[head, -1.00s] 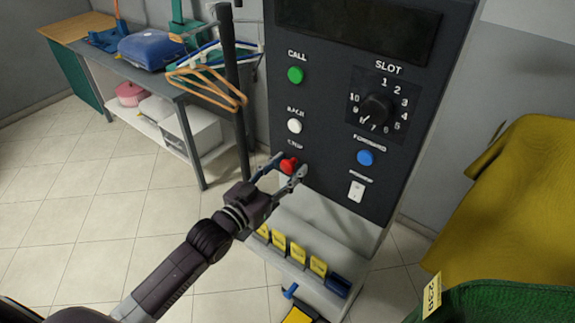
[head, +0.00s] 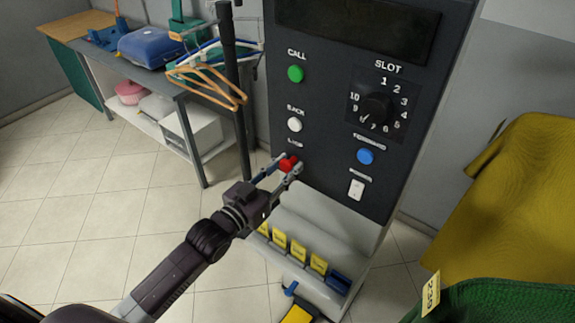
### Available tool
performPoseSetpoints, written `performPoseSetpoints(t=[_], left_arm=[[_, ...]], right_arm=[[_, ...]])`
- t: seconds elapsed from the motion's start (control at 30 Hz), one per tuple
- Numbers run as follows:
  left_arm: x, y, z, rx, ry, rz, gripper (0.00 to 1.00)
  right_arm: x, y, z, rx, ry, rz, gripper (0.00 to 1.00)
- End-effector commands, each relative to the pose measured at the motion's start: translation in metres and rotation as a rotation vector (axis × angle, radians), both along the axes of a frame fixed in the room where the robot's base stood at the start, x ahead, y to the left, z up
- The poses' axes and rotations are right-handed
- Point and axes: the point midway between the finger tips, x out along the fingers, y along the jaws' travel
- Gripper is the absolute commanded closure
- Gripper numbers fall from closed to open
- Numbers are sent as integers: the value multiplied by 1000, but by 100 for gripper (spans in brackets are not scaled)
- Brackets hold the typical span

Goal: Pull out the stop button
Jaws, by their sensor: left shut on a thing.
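The red stop button (head: 288,163) sits low on the left side of the dark control panel (head: 330,130), under the STOP label. My left gripper (head: 287,165) reaches up from the lower left. Its two fingers are shut on the red button, one on each side. The button's base at the panel is partly hidden by the fingers. My right gripper is not in view.
Green (head: 295,74), white (head: 294,124) and blue (head: 365,156) buttons, a slot dial (head: 374,107) and a white switch (head: 356,189) share the panel. A ledge with yellow tags (head: 298,250) juts out below. Green and yellow garments stand at right.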

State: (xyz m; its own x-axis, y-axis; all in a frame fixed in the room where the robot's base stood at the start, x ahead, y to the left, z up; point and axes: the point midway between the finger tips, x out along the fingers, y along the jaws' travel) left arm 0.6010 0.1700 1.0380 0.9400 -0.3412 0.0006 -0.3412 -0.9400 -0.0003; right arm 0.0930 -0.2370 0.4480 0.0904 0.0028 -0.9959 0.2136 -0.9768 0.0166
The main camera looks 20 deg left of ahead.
Motion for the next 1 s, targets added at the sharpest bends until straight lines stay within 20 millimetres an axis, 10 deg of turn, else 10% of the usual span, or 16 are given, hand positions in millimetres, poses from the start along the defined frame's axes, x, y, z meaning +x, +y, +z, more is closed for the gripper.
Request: performPoseSetpoints(t=[0.27,0.3,0.43,1.0], left_arm=[[-5,1,-2,1,6,-1,100],[-5,1,-2,1,5,-1,71],[-5,1,-2,1,5,-1,56],[-30,10,-3,2,7,-1,55]], right_arm=[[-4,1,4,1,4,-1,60],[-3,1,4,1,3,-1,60],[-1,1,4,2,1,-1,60],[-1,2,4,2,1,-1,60]])
